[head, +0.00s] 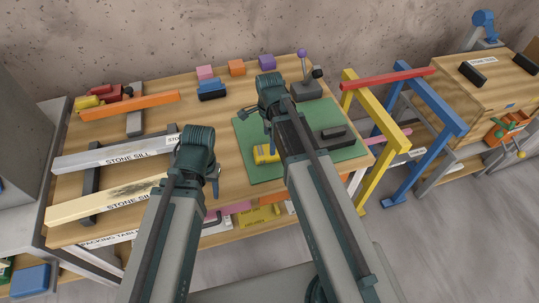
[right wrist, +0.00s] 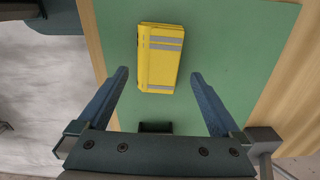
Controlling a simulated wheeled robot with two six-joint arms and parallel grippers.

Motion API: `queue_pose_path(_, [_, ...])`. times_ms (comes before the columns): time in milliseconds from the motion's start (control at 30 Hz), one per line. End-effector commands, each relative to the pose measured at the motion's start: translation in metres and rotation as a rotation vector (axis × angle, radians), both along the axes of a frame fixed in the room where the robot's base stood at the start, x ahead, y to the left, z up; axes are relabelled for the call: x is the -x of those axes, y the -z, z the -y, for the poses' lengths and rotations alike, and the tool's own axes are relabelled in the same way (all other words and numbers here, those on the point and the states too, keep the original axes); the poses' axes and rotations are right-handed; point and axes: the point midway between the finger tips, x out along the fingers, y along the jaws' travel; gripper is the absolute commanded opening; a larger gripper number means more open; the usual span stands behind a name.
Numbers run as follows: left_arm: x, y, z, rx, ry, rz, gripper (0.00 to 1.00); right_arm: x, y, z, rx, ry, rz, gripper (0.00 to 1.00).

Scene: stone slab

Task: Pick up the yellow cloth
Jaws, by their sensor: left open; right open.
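The yellow cloth (head: 265,154) is a folded yellow bundle with grey stripes, lying on the green mat (head: 248,130). In the head view my right arm partly covers it. In the right wrist view the cloth (right wrist: 160,58) lies ahead, between the lines of the two fingers. My right gripper (right wrist: 159,75) is open and empty above the mat, and it also shows in the head view (head: 268,122). My left gripper (head: 213,186) is open over the table's front part, left of the mat; its fingers are mostly hidden by the wrist.
Stone sills (head: 112,155) lie on bearers at the left. An orange bar (head: 130,106), coloured blocks (head: 237,67) and a grey lever device (head: 308,90) stand further back. A dark block (head: 334,132) lies on the mat's right. Yellow (head: 377,125) and blue trestles (head: 435,108) stand right of the table.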

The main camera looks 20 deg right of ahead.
Motion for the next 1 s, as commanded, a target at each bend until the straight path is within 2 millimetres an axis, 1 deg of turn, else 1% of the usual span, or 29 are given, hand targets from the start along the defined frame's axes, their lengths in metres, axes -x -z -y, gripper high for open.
queue_pose_path(167, [0.0, 0.014, 0.0, 0.0, 0.0, 0.0, 0.5, 0.001, 0.014, 0.0, 0.0, 0.0, 0.0, 1.0])
queue_pose_path(400, [0.0, 0.045, 0.0, 0.0, 0.0, 0.0, 0.5, 0.002, 0.045, -0.001, 0.0, 0.0, 0.0, 1.0])
queue_pose_path(467, [0.0, 0.05, 0.0, 0.0, 0.0, 0.0, 0.5, 0.002, 0.05, -0.001, 0.0, 0.0, 0.0, 1.0])
queue_pose_path(567, [0.0, 0.053, 0.0, 0.0, 0.0, 0.0, 0.5, 0.002, 0.053, -0.001, 0.0, 0.0, 0.0, 1.0])
queue_pose_path(767, [0.0, 0.051, 0.0, 0.0, 0.0, 0.0, 0.5, 0.002, 0.051, -0.001, 0.0, 0.0, 0.0, 1.0])
queue_pose_path(800, [0.0, 0.051, 0.0, 0.0, 0.0, 0.0, 0.5, 0.002, 0.051, -0.001, 0.0, 0.0, 0.0, 0.96])
queue_pose_path(867, [0.0, 0.051, 0.0, 0.0, 0.0, 0.0, 0.5, 0.002, 0.051, -0.001, 0.0, 0.0, 0.0, 0.86])
queue_pose_path(1000, [0.0, 0.051, 0.0, 0.0, 0.0, 0.0, 0.5, 0.002, 0.051, -0.001, 0.0, 0.0, 0.0, 0.6])
